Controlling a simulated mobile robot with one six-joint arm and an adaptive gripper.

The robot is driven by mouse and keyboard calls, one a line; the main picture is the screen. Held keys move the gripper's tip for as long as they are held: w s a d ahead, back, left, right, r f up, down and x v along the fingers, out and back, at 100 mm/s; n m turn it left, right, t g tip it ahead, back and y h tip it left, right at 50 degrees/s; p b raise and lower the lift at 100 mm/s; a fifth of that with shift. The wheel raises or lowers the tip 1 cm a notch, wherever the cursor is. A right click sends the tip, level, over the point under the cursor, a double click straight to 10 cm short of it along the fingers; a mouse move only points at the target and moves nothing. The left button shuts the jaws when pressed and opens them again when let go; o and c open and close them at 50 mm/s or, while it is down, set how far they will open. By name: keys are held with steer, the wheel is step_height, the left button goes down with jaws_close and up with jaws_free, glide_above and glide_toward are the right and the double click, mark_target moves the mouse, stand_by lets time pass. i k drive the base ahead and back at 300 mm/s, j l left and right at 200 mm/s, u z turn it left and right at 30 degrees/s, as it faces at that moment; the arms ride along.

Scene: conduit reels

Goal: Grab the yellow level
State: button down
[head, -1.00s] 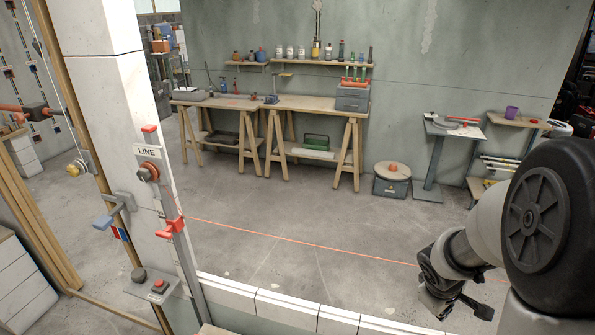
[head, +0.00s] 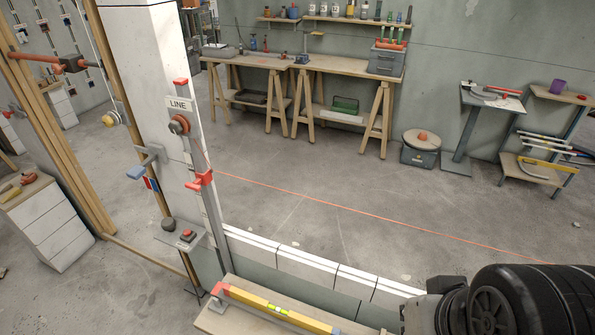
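The yellow level (head: 285,314) lies along a wooden board at the bottom of the head view, just this side of the low white block wall. It has a bright vial near its middle and a red-and-grey piece at its left end. Its right end runs down toward the bottom edge of the view. My arm shows at the bottom right, to the right of the level. My gripper is out of view.
A low white block wall (head: 310,267) runs beyond the level. A white post with a LINE sign (head: 180,104) and red clamps stands at left. An orange string (head: 380,215) stretches right from it. A workbench (head: 320,63) stands at the back; the floor between is clear.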

mark_target(315, 326)
steer(key=i+j+u, duration=0.2)
steer(key=j, duration=0.2)
steer(key=j+u, duration=0.15)
steer(key=j, duration=0.25)
steer(key=i+j+u, duration=0.2)
steer(key=j, duration=0.2)
